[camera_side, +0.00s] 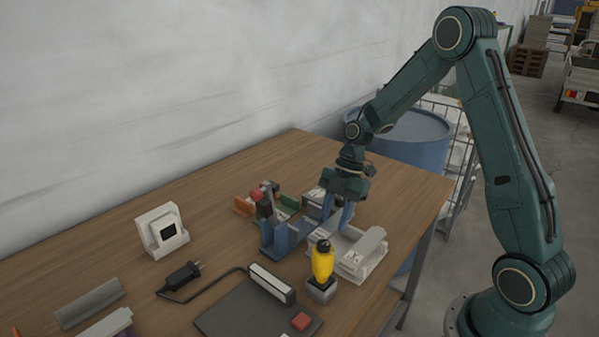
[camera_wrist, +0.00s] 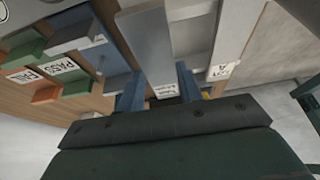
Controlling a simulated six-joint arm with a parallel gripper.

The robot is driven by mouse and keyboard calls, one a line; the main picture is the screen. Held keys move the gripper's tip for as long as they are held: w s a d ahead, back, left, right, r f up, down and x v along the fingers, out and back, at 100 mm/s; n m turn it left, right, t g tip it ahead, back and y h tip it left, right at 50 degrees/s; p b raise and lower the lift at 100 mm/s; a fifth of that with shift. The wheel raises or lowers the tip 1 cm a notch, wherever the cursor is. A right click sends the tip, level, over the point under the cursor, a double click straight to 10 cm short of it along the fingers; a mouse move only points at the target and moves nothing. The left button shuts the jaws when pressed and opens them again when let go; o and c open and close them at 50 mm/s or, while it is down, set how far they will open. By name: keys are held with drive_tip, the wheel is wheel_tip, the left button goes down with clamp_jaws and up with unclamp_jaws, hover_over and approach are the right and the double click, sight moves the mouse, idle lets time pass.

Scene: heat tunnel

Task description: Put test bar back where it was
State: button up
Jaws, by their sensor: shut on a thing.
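My gripper (camera_side: 338,213) is low over the far right part of the table, at the pale rack. Its two blue fingers also show in the wrist view (camera_wrist: 158,88), shut on a grey bar (camera_wrist: 148,40), taken to be the test bar. The bar runs away from the fingers, and its near end has a small label. I cannot tell whether the held bar touches the rack.
A blue fixture (camera_side: 274,240) stands just left of the fingers. Green and orange bins (camera_wrist: 62,71), labelled PASS and FAIL, lie beyond it. A yellow-handled tool (camera_side: 322,262) stands close in front of the rack. A white device (camera_side: 161,232) and black plug (camera_side: 181,275) lie left.

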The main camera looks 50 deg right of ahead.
drive_tip(key=shift+f, duration=0.55)
drive_tip(key=shift+f, duration=0.2)
drive_tip(key=o, duration=1.2)
drive_tip(key=shift+f, duration=0.1)
drive_tip(key=shift+r, duration=0.3)
drive_tip(key=v, duration=1.2)
drive_tip(key=shift+r, duration=0.1)
